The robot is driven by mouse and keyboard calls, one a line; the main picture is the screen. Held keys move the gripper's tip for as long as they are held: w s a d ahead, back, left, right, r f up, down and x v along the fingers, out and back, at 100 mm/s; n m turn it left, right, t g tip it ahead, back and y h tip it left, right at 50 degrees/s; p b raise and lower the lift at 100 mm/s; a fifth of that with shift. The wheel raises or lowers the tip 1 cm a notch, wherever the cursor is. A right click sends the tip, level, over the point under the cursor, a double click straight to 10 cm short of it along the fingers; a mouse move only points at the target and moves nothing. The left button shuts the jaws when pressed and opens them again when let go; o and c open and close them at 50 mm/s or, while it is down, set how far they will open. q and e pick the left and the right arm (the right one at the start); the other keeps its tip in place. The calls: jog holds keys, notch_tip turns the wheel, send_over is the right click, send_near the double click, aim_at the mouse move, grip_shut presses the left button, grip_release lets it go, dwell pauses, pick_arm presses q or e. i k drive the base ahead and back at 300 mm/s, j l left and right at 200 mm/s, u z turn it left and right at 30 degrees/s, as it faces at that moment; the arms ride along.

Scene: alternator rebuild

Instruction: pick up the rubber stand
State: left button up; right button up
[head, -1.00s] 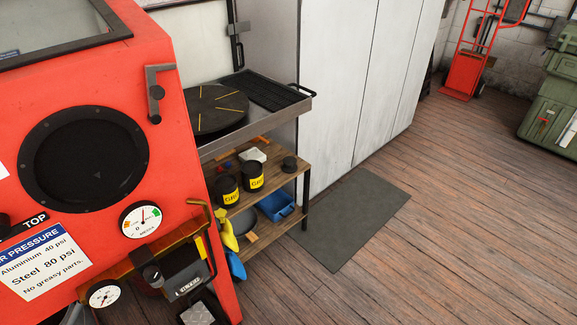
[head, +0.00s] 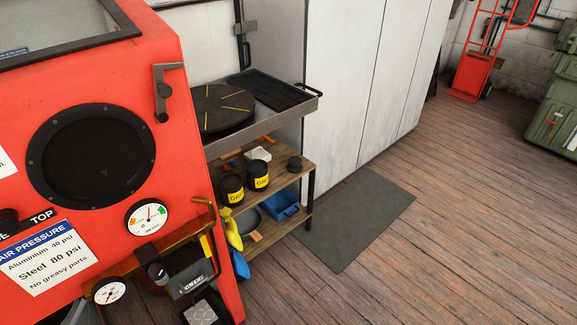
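A small dark round block (head: 295,163) sits near the right end of the upper wooden shelf (head: 284,178). It may be the rubber stand, but it is too small to tell for sure. Two black tubs with yellow labels, a left one (head: 231,188) and a right one (head: 258,175), stand to its left. A pale folded cloth or block (head: 258,154) lies behind them. Neither of my grippers is in view.
A red blasting cabinet (head: 175,120) fills the left side. A metal tray (head: 314,102) with a dark turntable (head: 224,108) is above the shelves. A blue bin (head: 284,205) sits below. A grey mat (head: 368,216) lies on the open wooden floor (head: 460,220).

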aim_at(295, 166)
jog(key=i+l+u, duration=0.1)
jog(key=u, duration=0.35)
jog(key=i+l+u, duration=0.1)
jog(key=u, duration=0.35)
jog(key=i+l+u, duration=0.1)
jog(key=l+u, duration=0.15)
jog(key=u, duration=0.2)
